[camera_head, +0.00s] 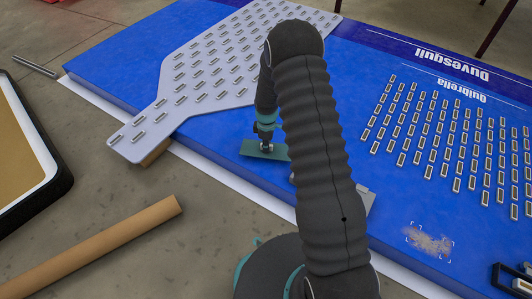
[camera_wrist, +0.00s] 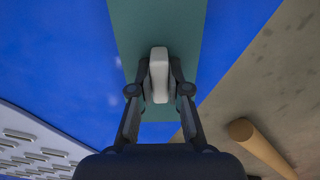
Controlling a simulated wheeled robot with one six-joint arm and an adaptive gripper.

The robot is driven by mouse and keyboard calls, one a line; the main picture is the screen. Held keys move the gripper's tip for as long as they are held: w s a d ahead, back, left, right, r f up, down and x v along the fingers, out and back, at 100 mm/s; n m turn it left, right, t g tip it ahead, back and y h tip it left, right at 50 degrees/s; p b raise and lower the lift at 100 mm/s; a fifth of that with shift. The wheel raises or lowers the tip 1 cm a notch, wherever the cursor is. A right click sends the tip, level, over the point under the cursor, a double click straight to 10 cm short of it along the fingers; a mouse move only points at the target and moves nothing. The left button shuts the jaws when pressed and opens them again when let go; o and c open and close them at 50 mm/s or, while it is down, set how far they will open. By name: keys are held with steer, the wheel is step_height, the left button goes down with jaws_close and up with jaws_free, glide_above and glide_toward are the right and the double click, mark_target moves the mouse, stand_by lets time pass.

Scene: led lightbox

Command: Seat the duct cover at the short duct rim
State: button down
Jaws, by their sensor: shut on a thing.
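A flat dark-teal plate with a pale block-shaped grip on it, apparently the duct cover (camera_head: 252,150), is over the blue panel in the head view. In the wrist view the cover (camera_wrist: 190,25) runs as a strip from the top edge, with its pale grip (camera_wrist: 159,72) in the middle. My gripper (camera_wrist: 160,88) is shut on this grip, one finger on each side. The gripper also shows in the head view (camera_head: 266,143). I cannot tell whether the plate touches the panel. I cannot clearly make out the short duct rim; a grey piece (camera_head: 366,200) is partly hidden behind my arm.
The blue panel (camera_head: 210,40) carries a grey perforated board (camera_head: 150,125) and rows of small pale pieces (camera_head: 440,130). A scuffed patch (camera_head: 430,241) lies at lower right. A cardboard tube (camera_head: 100,245) and a black-rimmed case (camera_head: 50,165) are on the concrete floor.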

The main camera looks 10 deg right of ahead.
steer(key=c, duration=1.7)
jaws_free()
jaws_close()
steer(key=shift+r, duration=0.15)
steer(key=shift+r+p, duration=1.05)
steer(key=shift+r, duration=0.8)
